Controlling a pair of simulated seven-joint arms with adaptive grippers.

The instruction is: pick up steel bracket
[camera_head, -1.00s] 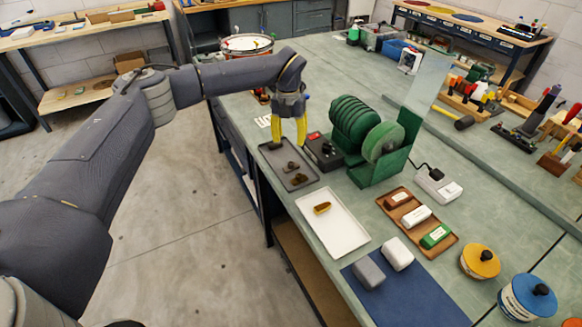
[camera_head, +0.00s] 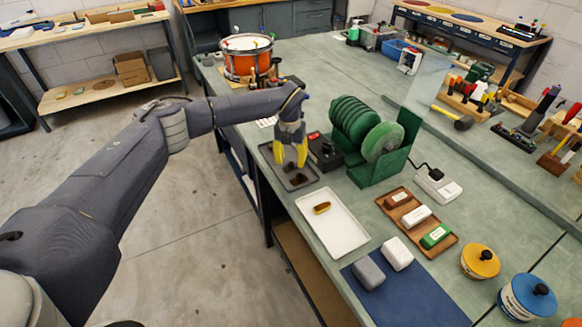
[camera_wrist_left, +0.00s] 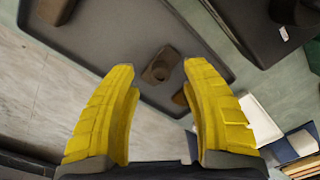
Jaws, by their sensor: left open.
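My left gripper (camera_head: 290,157) is open, with its yellow fingers pointing down over the dark grey tray (camera_head: 310,181). It also shows in the left wrist view (camera_wrist_left: 160,75), with nothing between the fingers. A small brown bracket-like part (camera_wrist_left: 160,65) with a hole lies on the tray just beyond the gap between the fingertips. A second brown part (camera_wrist_left: 180,98) is partly hidden by the right-hand finger. A third dark brown part (camera_wrist_left: 56,9) lies at the upper left of that view. In the head view the brown parts (camera_head: 298,179) are small and partly covered by the gripper.
A black box with a red mark (camera_head: 322,152) stands close right of the tray, near the green wheel machine (camera_head: 375,145). A white tray (camera_head: 334,238) holding a golden-brown piece (camera_head: 322,208) lies nearer. The orange drum (camera_head: 247,58) stands behind my arm.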

